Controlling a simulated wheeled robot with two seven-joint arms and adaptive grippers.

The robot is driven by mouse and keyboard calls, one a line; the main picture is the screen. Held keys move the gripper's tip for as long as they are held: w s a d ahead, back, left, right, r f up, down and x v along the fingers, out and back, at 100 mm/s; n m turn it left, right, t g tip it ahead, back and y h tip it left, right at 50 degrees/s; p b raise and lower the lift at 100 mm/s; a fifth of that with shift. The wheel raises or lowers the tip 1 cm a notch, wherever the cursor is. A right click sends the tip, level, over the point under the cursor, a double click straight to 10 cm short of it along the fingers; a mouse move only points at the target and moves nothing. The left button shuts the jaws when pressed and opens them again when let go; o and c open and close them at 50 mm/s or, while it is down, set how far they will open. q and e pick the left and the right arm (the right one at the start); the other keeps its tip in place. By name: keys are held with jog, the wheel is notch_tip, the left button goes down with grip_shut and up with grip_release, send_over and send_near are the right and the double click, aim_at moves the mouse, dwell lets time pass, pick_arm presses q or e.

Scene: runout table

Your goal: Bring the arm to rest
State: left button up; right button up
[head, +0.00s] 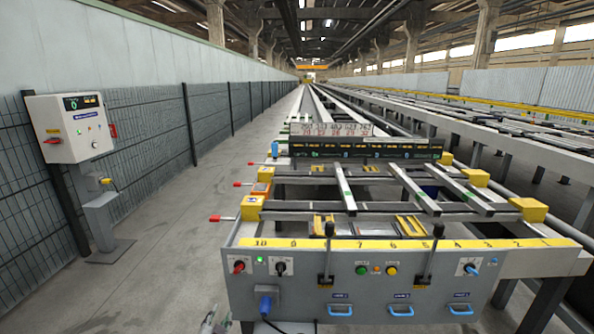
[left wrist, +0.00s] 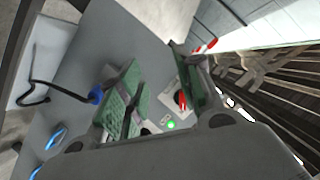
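My left gripper (head: 214,319) shows only in part at the bottom edge of the head view, left of the grey control panel (head: 390,300) on the runout table's front. In the left wrist view my left gripper (left wrist: 156,88) has its two green-padded fingers apart with nothing between them. Beyond the fingers are the panel's red rotary switch (left wrist: 182,101), a lit green lamp (left wrist: 171,125) and a blue plug (left wrist: 97,96). I cannot tell how far the fingers are from the panel. My right gripper is in neither view.
A control box (head: 70,128) on a post stands at left by a mesh fence (head: 150,130). The floor (head: 165,265) between fence and table is clear. Red-tipped levers (head: 222,219) stick out from the table's left side. Blue handles (head: 401,311) project from the panel.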

pick_arm(q)
jog(key=s+d+f+n+g+h, duration=0.1)
jog(key=s+d+f+g, duration=0.1)
jog(key=s+f+g, duration=0.2)
jog(key=s+d+f+n+g+h, duration=0.1)
jog(key=s+f+g, duration=0.3)
jog(key=s+f, duration=0.5)
jog(key=s+d+f+n+g, duration=0.1)
jog(key=s+f+g, duration=0.3)
jog(key=s, duration=1.4)
notch_tip(320, 180, down, 4)
jog(key=shift+d+r+g+h+p, duration=0.2)
jog(key=shift+d+g+h+p, duration=0.15)
jog(key=shift+d, duration=0.55)
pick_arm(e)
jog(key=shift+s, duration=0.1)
pick_arm(q)
jog(key=shift+s+f+p, duration=0.1)
jog(key=shift+f+p, duration=0.1)
jog(key=shift+p, duration=0.35)
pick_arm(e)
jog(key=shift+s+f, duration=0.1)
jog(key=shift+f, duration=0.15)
